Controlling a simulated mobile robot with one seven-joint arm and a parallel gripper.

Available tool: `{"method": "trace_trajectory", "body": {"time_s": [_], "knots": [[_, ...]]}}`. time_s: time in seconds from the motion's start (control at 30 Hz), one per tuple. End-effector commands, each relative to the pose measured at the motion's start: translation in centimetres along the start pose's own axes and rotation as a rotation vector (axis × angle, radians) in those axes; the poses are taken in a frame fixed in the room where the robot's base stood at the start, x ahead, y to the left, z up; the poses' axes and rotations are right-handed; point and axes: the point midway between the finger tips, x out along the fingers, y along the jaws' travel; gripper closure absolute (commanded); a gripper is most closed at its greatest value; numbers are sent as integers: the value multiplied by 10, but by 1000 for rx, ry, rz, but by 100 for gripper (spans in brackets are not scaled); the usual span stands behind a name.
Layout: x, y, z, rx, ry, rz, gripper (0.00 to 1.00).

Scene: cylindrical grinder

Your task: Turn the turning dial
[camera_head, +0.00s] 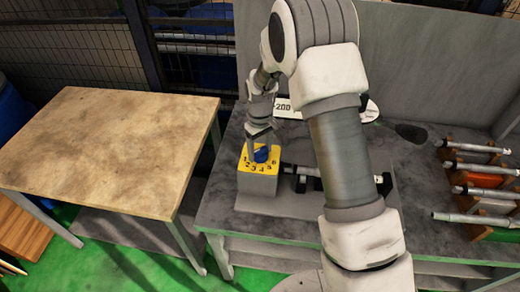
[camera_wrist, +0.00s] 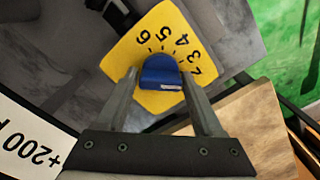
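The turning dial is a blue knob (camera_head: 262,154) on a yellow numbered plate (camera_head: 245,166) on top of a grey box (camera_head: 257,188). In the wrist view the blue knob (camera_wrist: 161,73) sits between the fingertips, with numbers including 2 to 6 showing on the yellow plate (camera_wrist: 172,30). My gripper (camera_head: 259,145) points down at the dial from above. In the wrist view my gripper (camera_wrist: 160,76) has its fingers apart, one on each side of the knob. They are very close to its sides, and firm contact cannot be made out. The knob's far side is hidden.
The box stands on a grey machine table (camera_head: 225,205). A "+200" sign (camera_head: 285,106) is behind it. Metal shafts (camera_head: 478,168) lie in holders at the right. A wooden-topped table (camera_head: 110,140) stands at the left, with a gap between the tables.

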Motion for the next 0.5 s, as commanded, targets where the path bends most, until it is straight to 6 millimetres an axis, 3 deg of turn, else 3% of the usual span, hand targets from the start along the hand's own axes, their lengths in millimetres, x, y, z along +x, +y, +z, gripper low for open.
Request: {"method": "trace_trajectory", "body": {"time_s": [0.03, 0.1, 0.5], "knots": [[0, 0, 0, 0, 0, 0, 20], [0, 0, 0, 0, 0, 0, 10], [-8, 0, -1, 0, 2, 0, 10]]}}
